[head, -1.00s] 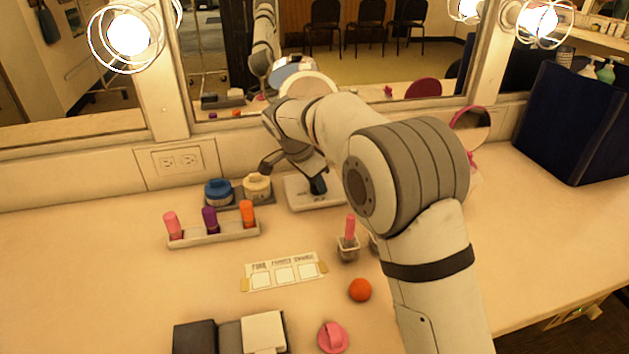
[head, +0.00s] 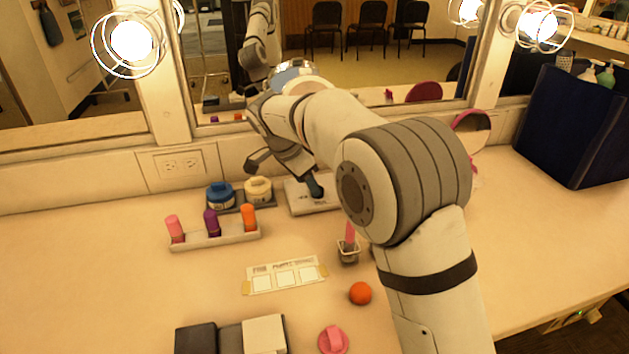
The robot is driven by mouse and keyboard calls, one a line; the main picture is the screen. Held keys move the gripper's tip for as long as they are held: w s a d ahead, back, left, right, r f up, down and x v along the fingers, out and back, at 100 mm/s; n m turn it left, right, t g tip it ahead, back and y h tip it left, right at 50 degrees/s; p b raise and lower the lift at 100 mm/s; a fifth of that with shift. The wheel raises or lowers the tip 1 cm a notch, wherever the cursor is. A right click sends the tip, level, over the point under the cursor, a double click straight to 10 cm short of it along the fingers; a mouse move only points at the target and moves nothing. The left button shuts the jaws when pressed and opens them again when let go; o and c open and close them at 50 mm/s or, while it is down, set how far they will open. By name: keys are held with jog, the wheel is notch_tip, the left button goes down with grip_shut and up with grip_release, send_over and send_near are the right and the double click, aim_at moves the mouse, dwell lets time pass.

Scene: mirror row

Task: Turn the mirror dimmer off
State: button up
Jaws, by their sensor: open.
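A white box with small dark markings (head: 325,204) sits on the counter below the middle mirror and looks like the dimmer. My arm and gripper hide part of it, and its knob or slider cannot be made out clearly. My gripper (head: 283,175) is open, pointing down at the back of the counter. One dark finger is at the left, above the cream-lidded jar. The other dark fingertip is over the white box. I cannot tell whether it touches the box.
A blue-lidded jar (head: 220,194) and a cream-lidded jar (head: 258,188) stand just left of the box. A tray (head: 215,239) of lipsticks, a label card (head: 285,275), a small cup (head: 348,253) and an orange ball (head: 360,293) lie nearer. A wall outlet (head: 180,165) is behind.

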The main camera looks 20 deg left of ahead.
jog(key=s+a, duration=0.4)
jog(key=s, duration=0.1)
jog(key=s+a, duration=0.2)
jog(key=s, duration=0.1)
jog(key=shift+p, duration=0.3)
jog(key=shift+w, duration=0.1)
